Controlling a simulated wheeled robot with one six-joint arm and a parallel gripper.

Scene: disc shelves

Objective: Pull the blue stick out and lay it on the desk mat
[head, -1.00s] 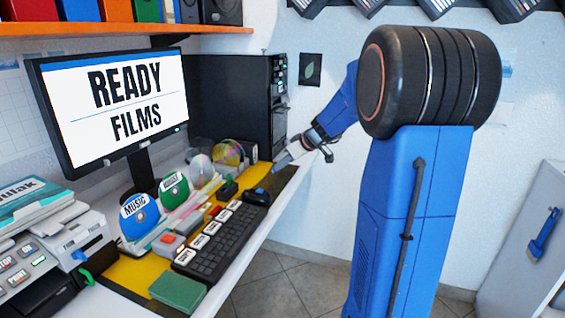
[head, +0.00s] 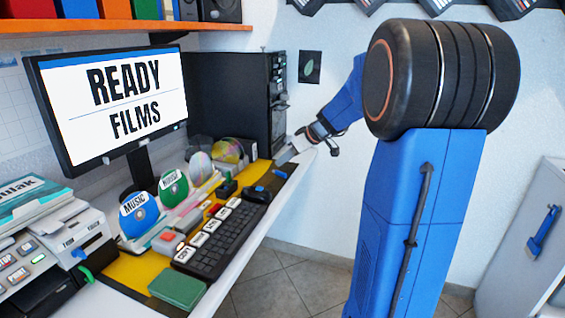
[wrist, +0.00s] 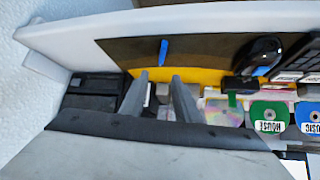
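The blue stick (wrist: 163,51) lies on the dark strip of the desk mat (wrist: 205,53) in the wrist view. It also shows small in the head view (head: 281,174), near the mat's far end. My gripper (wrist: 160,76) is open, its two fingers apart with nothing between them. The stick lies beyond the fingertips, clear of them.
A mouse (head: 257,194) and a keyboard (head: 222,240) lie on the mat. Discs, including a green one (head: 173,188) and a blue one (head: 138,215), stand in a row to the left.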

